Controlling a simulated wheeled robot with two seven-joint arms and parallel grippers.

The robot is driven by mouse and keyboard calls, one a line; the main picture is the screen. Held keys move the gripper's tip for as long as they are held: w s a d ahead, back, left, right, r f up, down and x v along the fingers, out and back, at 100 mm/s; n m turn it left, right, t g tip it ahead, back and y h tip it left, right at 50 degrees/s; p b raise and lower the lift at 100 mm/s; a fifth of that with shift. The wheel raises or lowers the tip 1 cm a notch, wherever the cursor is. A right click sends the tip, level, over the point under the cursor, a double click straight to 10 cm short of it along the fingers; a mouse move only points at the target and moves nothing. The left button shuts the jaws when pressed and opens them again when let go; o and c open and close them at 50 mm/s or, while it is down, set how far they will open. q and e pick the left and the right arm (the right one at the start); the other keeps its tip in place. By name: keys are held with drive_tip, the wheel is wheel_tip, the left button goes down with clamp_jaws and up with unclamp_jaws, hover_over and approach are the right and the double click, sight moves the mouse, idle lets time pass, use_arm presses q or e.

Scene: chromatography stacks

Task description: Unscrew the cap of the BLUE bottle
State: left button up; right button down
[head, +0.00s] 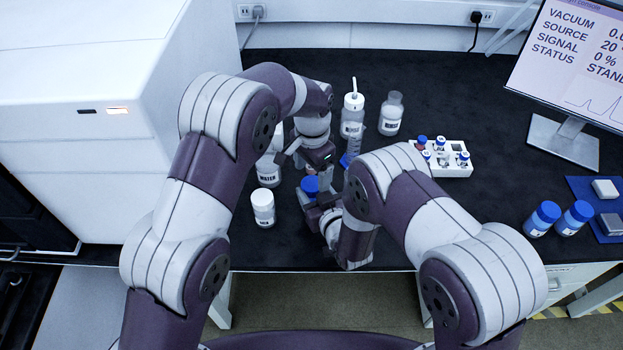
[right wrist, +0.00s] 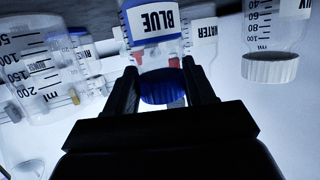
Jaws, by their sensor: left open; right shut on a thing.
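The BLUE bottle (right wrist: 153,22) is clear, with a blue label that appears upside down at the top of the right wrist view. Its blue cap (right wrist: 162,86) sits between the fingers of my right gripper (right wrist: 163,82), which is shut on it. In the head view the blue cap (head: 310,186) shows beside my right gripper (head: 318,199), and the bottle body is mostly hidden by my arms. I cannot tell whether the cap is still seated on the neck. My left gripper (head: 305,163) is open, just behind the cap; its fingers are partly hidden.
A WATER bottle (head: 268,172) and a white-capped bottle (head: 263,208) stand close on the left. A wash bottle (head: 352,117), another bottle (head: 391,115) and a white vial rack (head: 452,168) stand behind and right. Two blue-capped bottles (head: 543,217) stand far right. The black bench's right middle is clear.

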drive_tip(key=shift+c, duration=1.5)
unclamp_jaws()
drive_tip(key=shift+s+f, duration=0.2)
drive_tip(key=shift+f, duration=0.3)
drive_tip(key=shift+w+r, duration=0.2)
